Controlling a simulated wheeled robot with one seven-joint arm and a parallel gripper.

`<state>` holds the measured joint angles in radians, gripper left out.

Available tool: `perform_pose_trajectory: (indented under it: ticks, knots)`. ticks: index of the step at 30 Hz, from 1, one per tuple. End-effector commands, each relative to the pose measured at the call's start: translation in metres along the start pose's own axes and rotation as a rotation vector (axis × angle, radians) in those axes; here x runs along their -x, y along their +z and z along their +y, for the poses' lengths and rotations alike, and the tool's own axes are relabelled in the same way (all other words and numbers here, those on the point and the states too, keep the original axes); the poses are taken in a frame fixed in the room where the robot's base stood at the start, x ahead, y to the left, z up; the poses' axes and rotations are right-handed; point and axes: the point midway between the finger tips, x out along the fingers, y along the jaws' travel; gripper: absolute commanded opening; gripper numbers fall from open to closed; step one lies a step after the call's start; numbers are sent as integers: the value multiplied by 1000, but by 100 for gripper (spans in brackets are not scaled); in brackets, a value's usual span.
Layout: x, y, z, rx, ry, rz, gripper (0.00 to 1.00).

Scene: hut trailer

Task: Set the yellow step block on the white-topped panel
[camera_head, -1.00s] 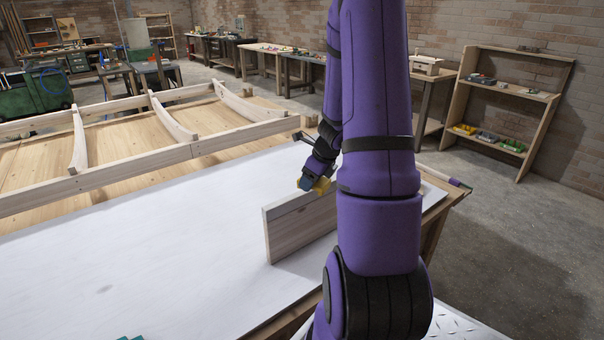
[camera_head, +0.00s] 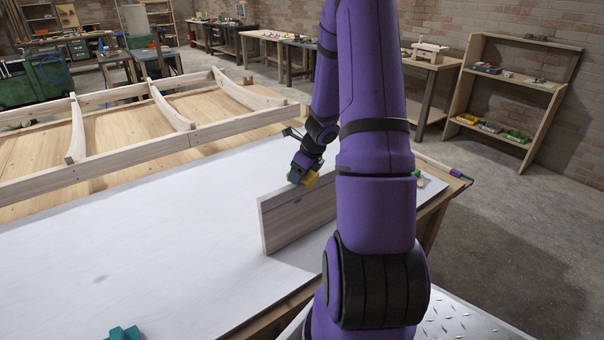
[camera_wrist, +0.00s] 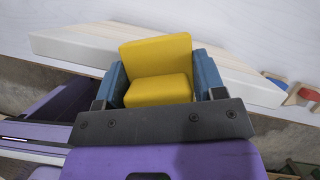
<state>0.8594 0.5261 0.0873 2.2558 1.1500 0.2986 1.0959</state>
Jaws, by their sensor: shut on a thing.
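The yellow step block (camera_head: 312,179) is between the fingers of my gripper (camera_head: 303,176), above the upright wooden board. In the wrist view the yellow step block (camera_wrist: 158,72) sits between the two blue fingers of my gripper (camera_wrist: 160,78), which is shut on it. Its step shape shows, with a tall back part and a lower front part. The white-topped panel (camera_head: 120,245) is the large pale surface below. It also shows in the wrist view (camera_wrist: 240,22). Whether the block touches the board is not clear.
The wooden board (camera_head: 297,218) stands on edge on the panel; it also shows in the wrist view (camera_wrist: 80,43). A teal object (camera_head: 125,333) lies at the near edge. A ribbed wooden frame (camera_head: 150,140) lies beyond. The panel's left and middle are mostly clear.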

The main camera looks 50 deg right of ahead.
Motion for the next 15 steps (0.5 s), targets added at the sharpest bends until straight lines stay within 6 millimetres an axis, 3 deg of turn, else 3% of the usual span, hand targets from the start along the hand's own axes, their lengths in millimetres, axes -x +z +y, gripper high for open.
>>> perform_pose_trajectory:
  ticks: [6,7,9,15]
  knots:
    - [-3,-1,0,0,1,0,39]
    - [-2,-1,0,0,0,0,70]
    - [-2,-1,0,1,0,0,86]
    - [-2,-1,0,0,0,0,89]
